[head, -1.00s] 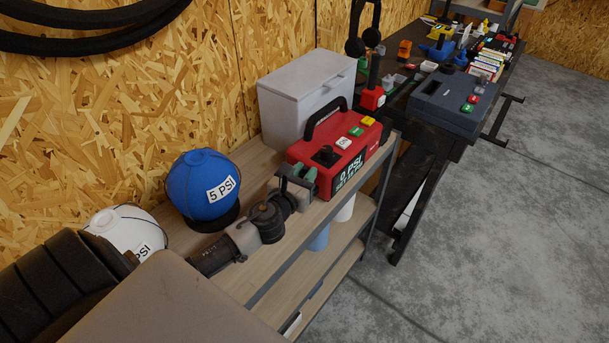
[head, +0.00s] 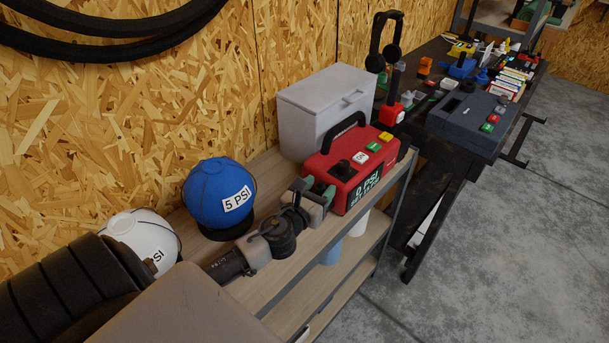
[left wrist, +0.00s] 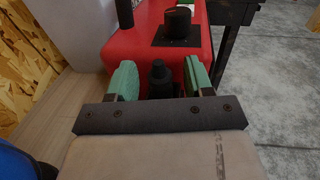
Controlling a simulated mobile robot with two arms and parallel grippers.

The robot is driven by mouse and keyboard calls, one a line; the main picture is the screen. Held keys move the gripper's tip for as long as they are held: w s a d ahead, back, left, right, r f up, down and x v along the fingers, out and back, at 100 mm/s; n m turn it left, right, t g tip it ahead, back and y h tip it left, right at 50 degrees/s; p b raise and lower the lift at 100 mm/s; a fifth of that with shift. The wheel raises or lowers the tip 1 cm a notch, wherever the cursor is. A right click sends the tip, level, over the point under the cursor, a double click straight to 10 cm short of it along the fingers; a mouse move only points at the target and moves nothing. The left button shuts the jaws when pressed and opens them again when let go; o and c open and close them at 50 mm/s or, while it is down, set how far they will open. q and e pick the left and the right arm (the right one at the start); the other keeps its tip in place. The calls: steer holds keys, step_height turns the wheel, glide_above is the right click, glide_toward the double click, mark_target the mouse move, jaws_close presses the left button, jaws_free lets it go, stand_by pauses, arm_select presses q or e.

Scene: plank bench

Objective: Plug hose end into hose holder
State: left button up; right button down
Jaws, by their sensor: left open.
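A red pump box (head: 350,175) with a "0 PSI" display, a black handle and coloured buttons stands on the wooden shelf. My left gripper (head: 321,190) is at the near left end of the box. In the left wrist view, its green finger pads (left wrist: 158,80) are apart. A small dark nozzle-like piece (left wrist: 158,76) shows between them against the red box (left wrist: 120,50); I cannot tell whether it is the hose end or whether the pads touch it. I cannot make out a hose holder. My right gripper is not in view.
A blue "5 PSI" ball (head: 218,190) and a white ball (head: 140,235) sit left on the shelf (head: 283,268). A grey box (head: 320,108) stands behind the pump. Black loops (head: 110,45) hang on the wall. A cluttered dark bench lies beyond; grey floor at right is clear.

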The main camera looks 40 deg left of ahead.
arm_select(q)
steer(key=s+d+b, duration=0.1)
steer(key=s+b, duration=0.1)
steer(key=s, duration=0.9)
steer(key=shift+r, duration=0.2)
steer(key=shift+s+d+f, duration=0.1)
